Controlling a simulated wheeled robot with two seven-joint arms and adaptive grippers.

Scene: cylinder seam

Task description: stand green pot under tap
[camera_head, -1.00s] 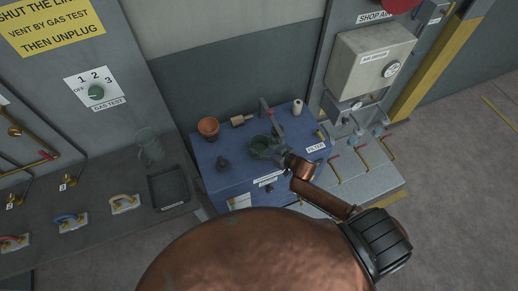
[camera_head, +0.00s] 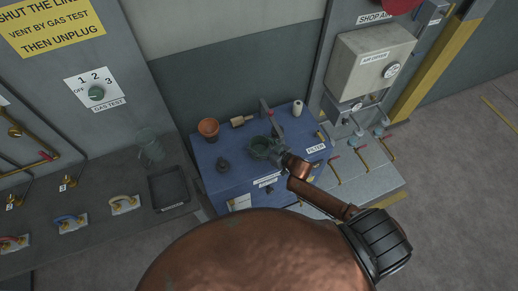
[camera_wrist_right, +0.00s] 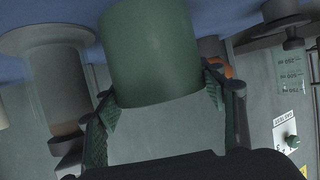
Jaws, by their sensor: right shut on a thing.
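The green pot (camera_head: 262,147) is on or just above the blue bench top, in front of the grey tap (camera_head: 266,108). In the head view the pot looks close below the tap's near end; whether it is under the outlet I cannot tell. My right gripper (camera_head: 279,152) is shut on the pot from the near right side. In the right wrist view the green pot (camera_wrist_right: 150,50) fills the space between my two fingers (camera_wrist_right: 160,110), with the blue surface right behind its end. My left gripper is not in view.
On the blue bench (camera_head: 212,184) stand a terracotta pot (camera_head: 208,127), a dark knobbed object (camera_head: 222,163), a wooden roller (camera_head: 242,120) and a white cylinder (camera_head: 297,107). A clear jug (camera_head: 150,146) and black tray (camera_head: 168,187) are on the left bench.

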